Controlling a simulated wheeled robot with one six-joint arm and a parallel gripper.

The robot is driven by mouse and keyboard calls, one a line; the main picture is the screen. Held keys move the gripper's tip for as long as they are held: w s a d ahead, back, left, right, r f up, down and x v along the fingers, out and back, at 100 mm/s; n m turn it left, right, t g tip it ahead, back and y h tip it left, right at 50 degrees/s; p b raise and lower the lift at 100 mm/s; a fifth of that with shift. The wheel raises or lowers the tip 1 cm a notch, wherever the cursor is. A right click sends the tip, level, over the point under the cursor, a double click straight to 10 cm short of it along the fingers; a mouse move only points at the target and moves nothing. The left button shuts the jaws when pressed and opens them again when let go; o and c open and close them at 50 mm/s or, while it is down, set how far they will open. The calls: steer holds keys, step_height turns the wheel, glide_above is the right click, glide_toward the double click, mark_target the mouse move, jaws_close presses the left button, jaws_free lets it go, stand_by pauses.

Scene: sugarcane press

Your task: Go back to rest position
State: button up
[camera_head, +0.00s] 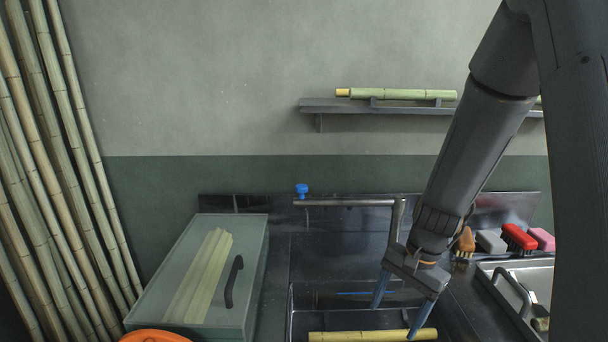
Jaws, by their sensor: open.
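My gripper (400,307) points down over the dark sink (300,296) from the right side of the head view. Its two blue fingers are spread apart and open. A yellow peeled cane piece (372,335) lies across the sink at the bottom edge of the picture. The right finger's tip is close to the cane's right part; I cannot tell whether it touches. My dark grey arm comes down from the upper right and hides part of the wall and shelf.
A faucet (345,202) with a blue knob (302,190) stands behind the sink. Brushes (519,237) and a steel tray (541,277) are at right. A green box (250,248) with a handle is at left. A wall shelf (335,104) holds a green cane (400,94). Tall canes lean at far left.

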steer(key=s+a+r+n+t+h, duration=0.1)
steer(key=s+r+n+h, duration=0.1)
steer(key=s+r+n, duration=0.4)
steer(key=shift+s+a+r+n, duration=0.2)
steer(key=shift+s+a+n, duration=0.05)
steer(key=shift+s+n, duration=1.7)
